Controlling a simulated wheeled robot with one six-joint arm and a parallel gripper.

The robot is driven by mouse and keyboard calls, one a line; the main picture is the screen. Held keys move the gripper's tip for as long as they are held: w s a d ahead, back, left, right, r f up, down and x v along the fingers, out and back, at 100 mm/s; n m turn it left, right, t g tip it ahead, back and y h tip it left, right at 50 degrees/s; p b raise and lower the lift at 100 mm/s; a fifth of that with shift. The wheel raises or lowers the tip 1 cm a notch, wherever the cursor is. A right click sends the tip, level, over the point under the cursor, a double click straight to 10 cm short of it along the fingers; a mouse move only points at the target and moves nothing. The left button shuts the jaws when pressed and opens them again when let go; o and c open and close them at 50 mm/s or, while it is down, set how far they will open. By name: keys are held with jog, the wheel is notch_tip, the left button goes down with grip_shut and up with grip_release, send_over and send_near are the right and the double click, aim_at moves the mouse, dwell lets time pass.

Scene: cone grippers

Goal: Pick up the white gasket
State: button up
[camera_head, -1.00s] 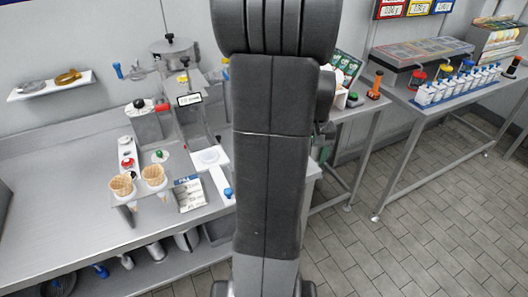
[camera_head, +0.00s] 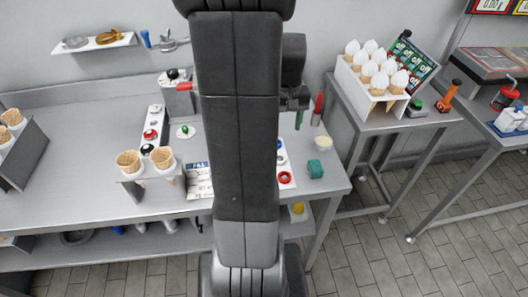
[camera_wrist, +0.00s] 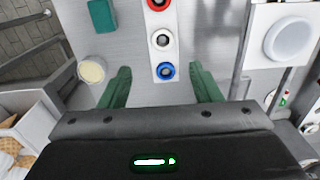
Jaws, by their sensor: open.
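The white gasket (camera_wrist: 162,40) looks like the pale ring with a dark centre in the middle of a white strip holder (camera_wrist: 150,22). A red ring (camera_wrist: 157,3) and a blue ring (camera_wrist: 165,71) sit on either side of it. In the head view the holder (camera_head: 283,164) lies on the steel counter, partly hidden by my arm. My gripper (camera_wrist: 160,68) is open and empty, its green fingers spread on both sides of the blue-ring end of the strip, with the gasket farther ahead. In the head view the gripper (camera_head: 299,118) hangs above the counter.
A teal block (camera_head: 316,169) and a small cream-topped cup (camera_head: 323,143) stand right of the holder. Another strip with rings (camera_head: 150,131) and waffle cones (camera_head: 128,161) are to the left. A white rack of filled cones (camera_head: 350,78) stands on the side table. The counter's right edge is close.

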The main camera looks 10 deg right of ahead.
jog(key=f, duration=0.8)
jog(key=shift+w+a+f, duration=0.2)
jog(key=shift+a+f, duration=0.1)
jog(key=shift+w+f+p, duration=0.2)
jog(key=shift+f+p, duration=0.2)
jog(key=shift+f, duration=0.9)
jog(key=shift+w+f+p, duration=0.15)
jog(key=shift+f+p, duration=0.2)
jog(key=shift+f, duration=0.95)
jog(key=c, duration=1.1)
